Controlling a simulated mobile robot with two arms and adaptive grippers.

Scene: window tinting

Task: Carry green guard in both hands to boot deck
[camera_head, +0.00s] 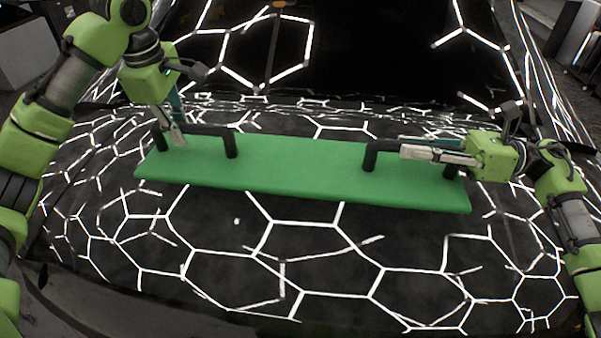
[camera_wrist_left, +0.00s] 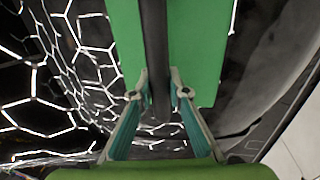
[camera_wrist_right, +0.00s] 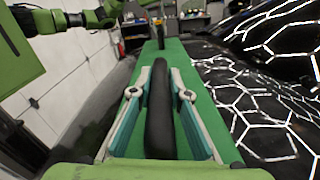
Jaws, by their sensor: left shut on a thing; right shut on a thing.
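The green guard (camera_head: 290,165) is a long flat green board with two black bar handles on top. It spans the middle of the head view, over the dark car surface. My left gripper (camera_head: 178,138) is shut on its left black handle (camera_head: 205,131); the left wrist view shows the fingers (camera_wrist_left: 160,95) on both sides of the bar. My right gripper (camera_head: 408,150) is shut on the right black handle (camera_head: 370,158); the right wrist view shows that bar (camera_wrist_right: 159,110) between the fingers. The guard is slightly tilted, lower at right. Whether it touches the surface below, I cannot tell.
The dark car body (camera_head: 330,255) with reflected white hexagon lines fills the foreground. A dark rear window (camera_head: 380,50) stands behind the guard. In the right wrist view, a white wall (camera_wrist_right: 60,85) is at left and cluttered shelving (camera_wrist_right: 190,12) at the back.

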